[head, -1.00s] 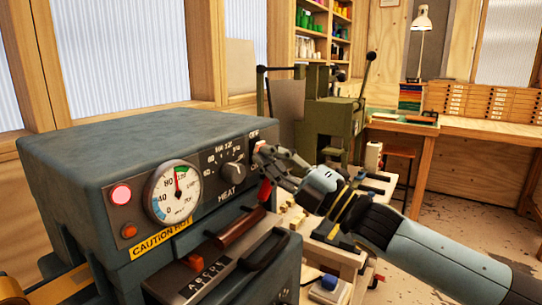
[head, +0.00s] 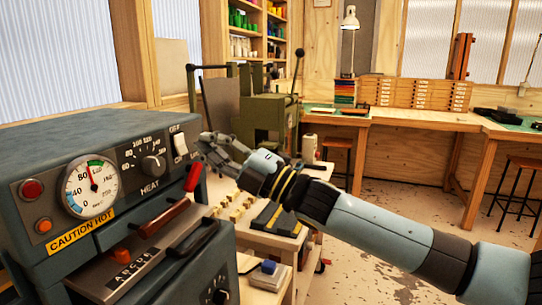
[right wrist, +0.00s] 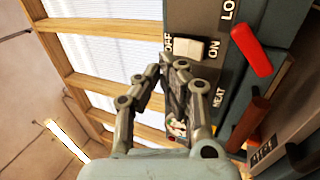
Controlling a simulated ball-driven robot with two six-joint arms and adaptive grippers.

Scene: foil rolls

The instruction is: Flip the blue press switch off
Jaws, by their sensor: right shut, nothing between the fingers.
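The blue-grey press (head: 60,135) stands at the left of the head view. Its white rocker switch (head: 181,145) is on the front panel's right end, with OFF above it. The switch also shows in the right wrist view (right wrist: 187,47), between the OFF and ON labels. I cannot tell for sure which way the rocker tilts. The round lamp (head: 31,188) on the press is dark red, not glowing. My right gripper (head: 206,143) is shut and empty, just right of the switch and apart from it in the head view. My left gripper is out of view.
A red-tipped lever (head: 193,177) and a dial knob (head: 153,164) are on the press near the switch. A low wooden cart (head: 262,245) with small blocks stands right of the press. The floor further right is open, before a workbench (head: 400,120).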

